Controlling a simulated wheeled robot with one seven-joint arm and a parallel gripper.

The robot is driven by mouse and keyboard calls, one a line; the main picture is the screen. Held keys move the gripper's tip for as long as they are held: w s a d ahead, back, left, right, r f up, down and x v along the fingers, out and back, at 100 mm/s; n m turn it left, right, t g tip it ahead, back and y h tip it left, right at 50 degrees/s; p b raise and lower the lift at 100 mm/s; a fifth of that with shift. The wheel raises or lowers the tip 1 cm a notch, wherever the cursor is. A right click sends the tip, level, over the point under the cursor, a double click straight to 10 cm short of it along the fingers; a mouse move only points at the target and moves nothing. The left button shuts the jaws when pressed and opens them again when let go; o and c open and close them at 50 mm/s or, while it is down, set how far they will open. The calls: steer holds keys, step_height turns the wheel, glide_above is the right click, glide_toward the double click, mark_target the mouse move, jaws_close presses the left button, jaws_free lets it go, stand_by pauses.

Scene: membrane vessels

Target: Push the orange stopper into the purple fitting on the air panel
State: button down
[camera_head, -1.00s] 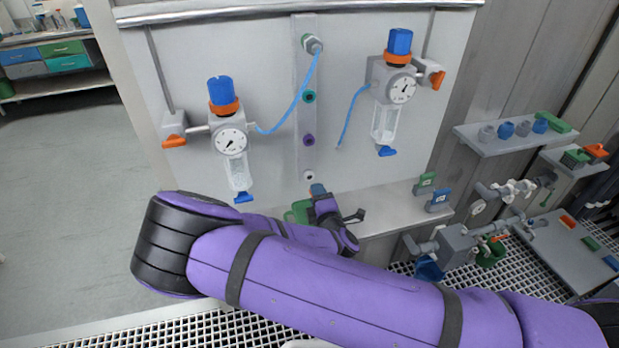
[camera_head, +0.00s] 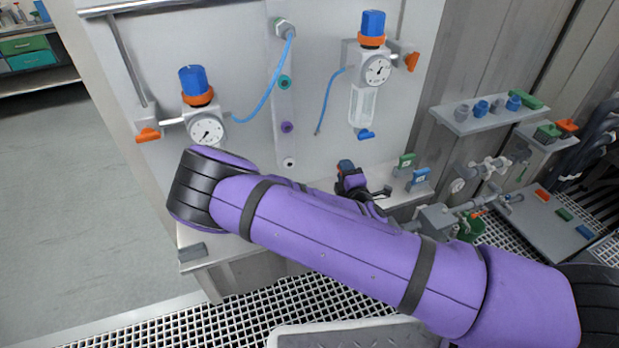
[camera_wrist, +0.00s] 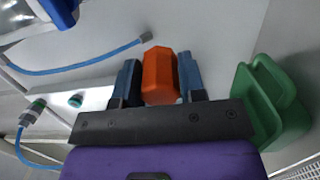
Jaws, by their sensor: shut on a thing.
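The orange stopper (camera_wrist: 160,78) is a faceted block between the two blue fingers of my gripper (camera_wrist: 160,70) in the wrist view. My gripper is shut on it. In the head view my gripper (camera_head: 346,165) is above the ledge, right of and below the purple fitting; the stopper cannot be made out there. The purple fitting (camera_head: 287,127) sits on the light strip of the air panel (camera_head: 235,45), below a teal fitting (camera_head: 284,82) and above a white one (camera_head: 289,163). The purple fitting cannot be made out in the wrist view.
A blue hose (camera_head: 272,85) runs from the top fitting to the left regulator (camera_head: 206,132). Another hose (camera_head: 325,105) hangs loose from the right regulator (camera_head: 377,72). A green block (camera_wrist: 268,105) is close right of my gripper. Green (camera_head: 404,165) and blue (camera_head: 418,180) tagged blocks stand on the ledge.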

steer(key=s+d+r+m+h, duration=0.1)
steer(key=d+h, duration=0.1)
steer(key=d, duration=1.3)
steer(key=shift+r+m+h, duration=0.25)
steer(key=shift+m+h, duration=0.15)
steer(key=shift+s, duration=0.1)
